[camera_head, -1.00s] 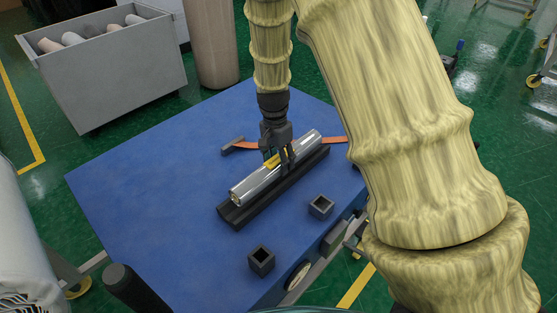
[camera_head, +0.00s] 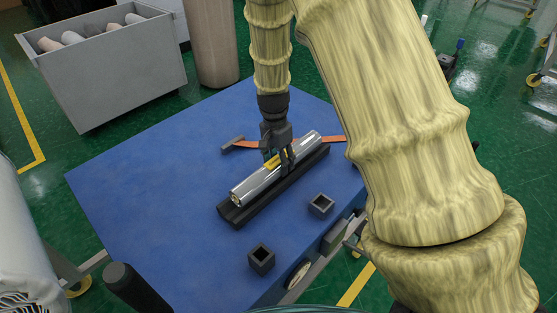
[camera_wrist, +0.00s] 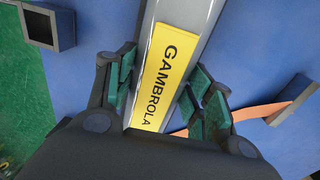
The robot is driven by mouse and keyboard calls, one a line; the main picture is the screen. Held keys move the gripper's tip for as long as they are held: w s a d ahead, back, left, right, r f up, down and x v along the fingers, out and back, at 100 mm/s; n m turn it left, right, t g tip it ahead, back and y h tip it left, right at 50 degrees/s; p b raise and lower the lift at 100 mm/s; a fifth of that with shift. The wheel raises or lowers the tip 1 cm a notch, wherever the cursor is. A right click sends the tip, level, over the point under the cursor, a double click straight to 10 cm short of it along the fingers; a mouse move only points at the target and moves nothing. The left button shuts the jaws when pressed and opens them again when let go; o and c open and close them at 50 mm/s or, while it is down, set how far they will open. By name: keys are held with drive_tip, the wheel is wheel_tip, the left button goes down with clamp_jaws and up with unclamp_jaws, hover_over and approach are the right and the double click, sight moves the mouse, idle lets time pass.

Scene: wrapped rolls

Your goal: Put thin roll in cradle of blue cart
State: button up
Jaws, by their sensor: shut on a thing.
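The thin roll (camera_head: 258,184) is wrapped in shiny silver film and has a yellow label. It lies along the black cradle (camera_head: 262,201) on the blue cart (camera_head: 150,170), lined up with it; whether it rests fully on the cradle I cannot tell. My gripper (camera_head: 283,161) points down and is shut around the roll near its middle. In the wrist view, the green-padded fingers (camera_wrist: 165,95) stand on both sides of the roll, and the yellow label (camera_wrist: 163,75) reads GAMBROLA.
Two square black sockets (camera_head: 262,260) stand near the cart's front edge. An orange strap (camera_head: 330,139) crosses behind the cradle. A grey bin (camera_head: 115,75) with several rolls and a tall brown roll (camera_head: 210,45) stand behind. The cart's left side is clear.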

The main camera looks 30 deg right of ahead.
sight(276, 158)
drive_tip(key=shift+f, duration=0.95)
idle(0.4)
drive_tip(key=o, duration=1.5)
drive_tip(key=r, duration=0.8)
drive_tip(key=w+r, duration=0.1)
drive_tip(key=r, duration=0.3)
drive_tip(key=shift+a, duration=0.15)
drive_tip(key=shift+a, duration=0.1)
